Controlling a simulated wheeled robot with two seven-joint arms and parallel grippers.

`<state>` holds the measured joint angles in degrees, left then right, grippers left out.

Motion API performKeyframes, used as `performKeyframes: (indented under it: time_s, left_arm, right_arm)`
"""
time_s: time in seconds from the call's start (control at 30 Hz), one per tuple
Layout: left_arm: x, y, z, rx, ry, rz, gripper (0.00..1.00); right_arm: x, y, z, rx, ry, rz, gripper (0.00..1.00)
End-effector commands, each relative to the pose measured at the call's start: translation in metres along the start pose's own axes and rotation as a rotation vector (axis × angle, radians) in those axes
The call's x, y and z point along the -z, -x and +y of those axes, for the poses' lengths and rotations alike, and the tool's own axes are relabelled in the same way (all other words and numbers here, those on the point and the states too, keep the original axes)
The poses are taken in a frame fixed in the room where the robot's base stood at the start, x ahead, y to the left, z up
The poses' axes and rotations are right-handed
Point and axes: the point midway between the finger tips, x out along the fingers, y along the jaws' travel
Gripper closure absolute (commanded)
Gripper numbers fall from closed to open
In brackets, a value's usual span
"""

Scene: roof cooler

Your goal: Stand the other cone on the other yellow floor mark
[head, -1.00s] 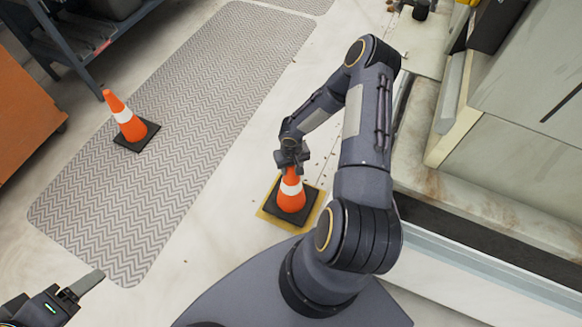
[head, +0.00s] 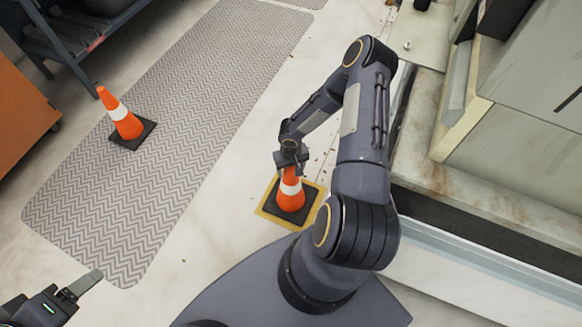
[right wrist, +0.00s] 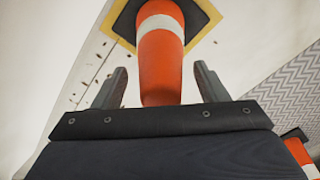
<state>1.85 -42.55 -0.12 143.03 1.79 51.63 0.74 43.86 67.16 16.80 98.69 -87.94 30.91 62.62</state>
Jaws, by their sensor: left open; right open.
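One orange cone (head: 290,192) with a white band and black base stands upright on a yellow floor mark (head: 267,213). My right gripper (head: 291,165) is at this cone's top. In the right wrist view its open fingers (right wrist: 160,88) are on either side of the cone (right wrist: 161,62), with gaps to it. The other orange cone (head: 126,122) stands upright on the grey mat at the left. Its white band and part of its base show at the right wrist view's lower right. My left gripper (head: 80,288) is open and empty at the lower left. No second yellow mark shows.
A grey chevron mat (head: 185,110) runs along the left floor. A dark metal rack (head: 75,40) and an orange cabinet (head: 22,105) stand at the far left. A large pale unit (head: 520,130) fills the right. Pale floor between mat and marked cone is clear.

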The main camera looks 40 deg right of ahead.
Motion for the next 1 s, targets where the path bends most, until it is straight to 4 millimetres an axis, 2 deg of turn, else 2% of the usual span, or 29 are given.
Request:
performKeyframes:
  time_s: [0.17,0.27,0.5,0.7,0.83,1.0]
  left_arm:
    - [0.002,0.004,0.002,0.000,0.000,0.000,0.34]
    - [0.004,0.009,0.004,0.000,0.000,0.000,0.34]
    - [0.010,0.021,0.009,0.000,0.000,0.000,0.34]
    - [0.014,0.027,0.013,0.000,0.000,0.000,0.34]
    - [0.015,0.029,0.013,0.000,0.000,0.000,0.34]
    - [0.015,0.029,0.013,0.000,0.000,0.000,0.34]
  right_arm:
    - [0.001,0.008,0.000,-0.001,0.001,0.002,0.33]
    - [0.001,0.025,0.001,-0.001,0.001,0.003,0.33]
    - [0.001,0.078,0.000,-0.001,0.000,0.004,0.33]
    - [0.001,0.110,0.000,-0.001,0.000,0.002,0.33]
    - [0.000,0.120,0.000,-0.001,-0.001,0.001,0.33]
    - [0.000,0.122,0.000,0.000,0.000,0.000,0.33]
